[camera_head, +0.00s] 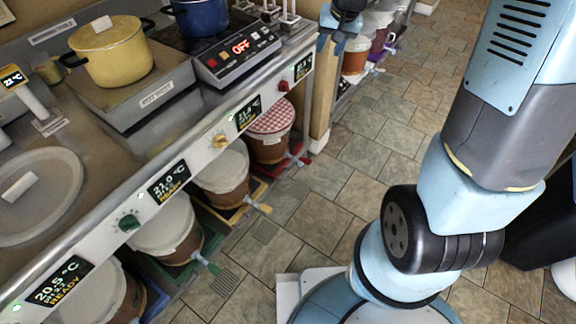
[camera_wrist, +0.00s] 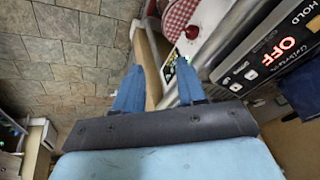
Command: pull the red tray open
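The red tray (camera_head: 287,166) is low under the counter, beneath a brown bucket (camera_head: 268,148) with a red checkered cover. Its red handle (camera_head: 303,154) sticks out over the floor. My gripper (camera_head: 331,46) is at the top of the head view, beyond the red tray and well above the floor. In the wrist view my gripper (camera_wrist: 158,78) has its two blue fingers spread, with nothing held between them. The checkered cover (camera_wrist: 180,16) shows past the fingertips there. I cannot make out the red tray in the wrist view.
A wooden post (camera_head: 321,90) stands near my gripper, beyond the red tray. Yellow (camera_head: 228,215) and green (camera_head: 185,268) trays with buckets sit nearer along the counter. A red knob (camera_head: 283,86) is on the counter front. The tiled floor (camera_head: 320,215) beside the trays is clear.

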